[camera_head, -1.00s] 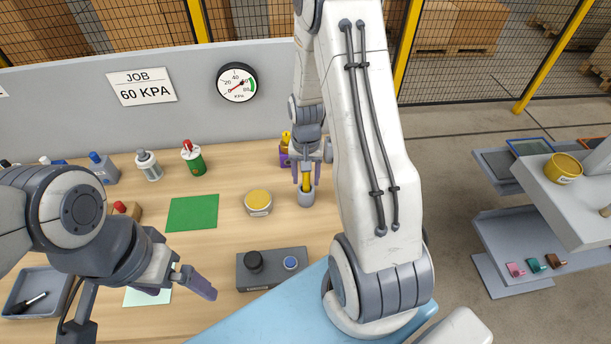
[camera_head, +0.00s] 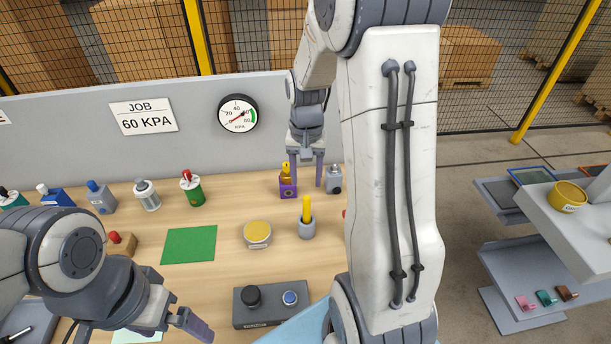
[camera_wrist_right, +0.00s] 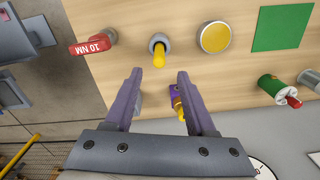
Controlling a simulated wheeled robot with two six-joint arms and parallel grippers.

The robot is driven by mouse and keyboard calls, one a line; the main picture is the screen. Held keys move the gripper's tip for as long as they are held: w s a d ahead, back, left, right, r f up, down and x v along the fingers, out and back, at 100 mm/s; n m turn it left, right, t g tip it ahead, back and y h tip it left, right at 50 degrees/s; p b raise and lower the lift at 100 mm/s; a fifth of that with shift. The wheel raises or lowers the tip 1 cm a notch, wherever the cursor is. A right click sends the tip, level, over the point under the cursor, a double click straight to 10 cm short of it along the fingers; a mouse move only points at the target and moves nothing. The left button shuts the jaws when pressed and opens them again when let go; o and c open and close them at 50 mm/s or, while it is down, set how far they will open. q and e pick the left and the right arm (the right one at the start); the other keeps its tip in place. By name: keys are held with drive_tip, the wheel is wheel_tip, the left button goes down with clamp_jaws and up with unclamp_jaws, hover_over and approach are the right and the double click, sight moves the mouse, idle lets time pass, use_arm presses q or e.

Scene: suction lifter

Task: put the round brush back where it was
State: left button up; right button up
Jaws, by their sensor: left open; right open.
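A yellow handle (camera_head: 307,209) stands upright in a round grey cup (camera_head: 306,228) on the bench; it looks like the round brush, but its head is hidden in the cup. In the right wrist view the handle (camera_wrist_right: 159,54) shows beyond the fingertips, apart from them. My right gripper (camera_head: 306,171) is open and empty, above and behind the cup, near a purple block (camera_head: 288,188) with a yellow top. My left gripper (camera_head: 186,318) is open at the front left of the bench, away from the cup.
A yellow-lidded round tin (camera_head: 257,234), a green mat (camera_head: 189,245) and a dark control box (camera_head: 270,305) lie around the cup. A grey bottle-like thing (camera_head: 333,180) stands beside my right fingers. A red "10 NM" tag (camera_wrist_right: 92,42) shows in the wrist view.

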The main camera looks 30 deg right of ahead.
drive_tip(key=shift+r, duration=0.45)
drive_tip(key=shift+a+r, duration=0.1)
drive_tip(key=shift+a, duration=0.05)
drive_tip(key=s+a+r+n, duration=0.2)
drive_tip(key=s+a+n, duration=0.15)
drive_tip(key=a, duration=0.75)
drive_tip(key=s+a+r+n+y, duration=0.1)
drive_tip(key=s+a+r+n, duration=0.1)
drive_tip(key=s+a+n, duration=0.9)
drive_tip(key=s+a, duration=0.2)
drive_tip(key=s, duration=0.3)
drive_tip(key=shift+s+a+r+n, duration=0.2)
drive_tip(key=shift+a+r+n, duration=0.05)
drive_tip(key=shift+a+n, duration=0.15)
drive_tip(key=shift+f+b, duration=0.6)
